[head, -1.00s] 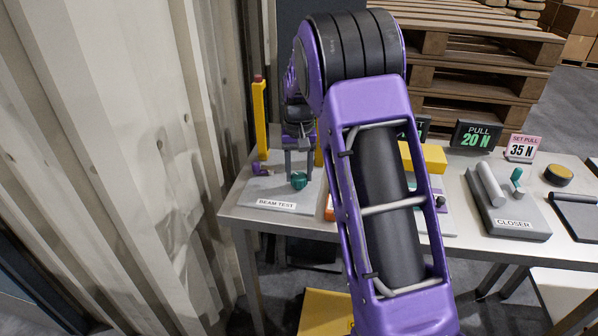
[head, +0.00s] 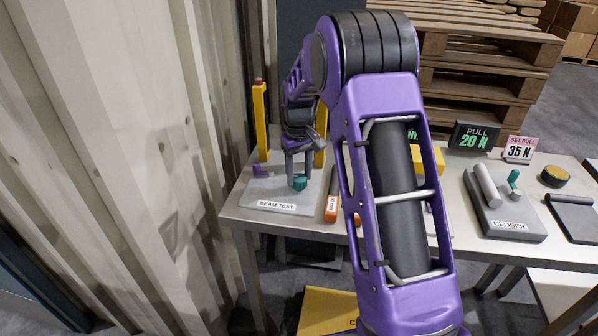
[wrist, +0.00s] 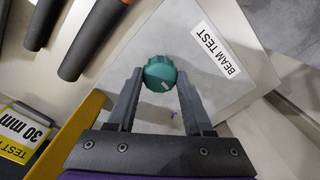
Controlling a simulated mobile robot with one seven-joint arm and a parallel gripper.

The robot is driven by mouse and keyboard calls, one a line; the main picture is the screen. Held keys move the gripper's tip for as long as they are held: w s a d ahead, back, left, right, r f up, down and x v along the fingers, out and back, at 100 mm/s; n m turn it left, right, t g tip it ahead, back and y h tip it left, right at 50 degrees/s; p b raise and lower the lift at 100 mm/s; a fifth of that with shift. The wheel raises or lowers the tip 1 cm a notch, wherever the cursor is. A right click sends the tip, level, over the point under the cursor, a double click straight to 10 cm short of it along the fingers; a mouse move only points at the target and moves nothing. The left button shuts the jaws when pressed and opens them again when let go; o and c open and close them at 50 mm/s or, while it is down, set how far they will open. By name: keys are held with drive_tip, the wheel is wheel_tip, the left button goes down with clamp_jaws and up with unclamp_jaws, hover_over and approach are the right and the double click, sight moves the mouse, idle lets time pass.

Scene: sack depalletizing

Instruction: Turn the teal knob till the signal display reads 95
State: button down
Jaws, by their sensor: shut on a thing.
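The teal knob (head: 300,183) sits on the grey "BEAM TEST" plate (head: 262,191) at the left of the table. In the wrist view the knob (wrist: 160,73) has a ribbed rim and a pale mark toward its lower right. My gripper (head: 297,174) reaches down over the plate. In the wrist view my gripper (wrist: 160,76) has one finger on each side of the knob and is shut on it. No display reading for the signal can be made out. A dark display with green characters (head: 413,134) is mostly hidden behind my arm.
Yellow posts (head: 260,120) stand by the plate. Wooden pallets (head: 480,75) are stacked behind the table.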

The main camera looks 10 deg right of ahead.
sight(300, 177)
drive_tip(key=shift+n, duration=0.3)
drive_tip(key=shift+c, duration=1.5)
unclamp_jaws()
drive_tip(key=shift+r, duration=0.1)
wheel_tip(300, 177, up, 17)
drive_tip(key=p, duration=0.2)
drive_tip(key=shift+r, duration=0.15)
drive_tip(key=shift+d+r, duration=0.1)
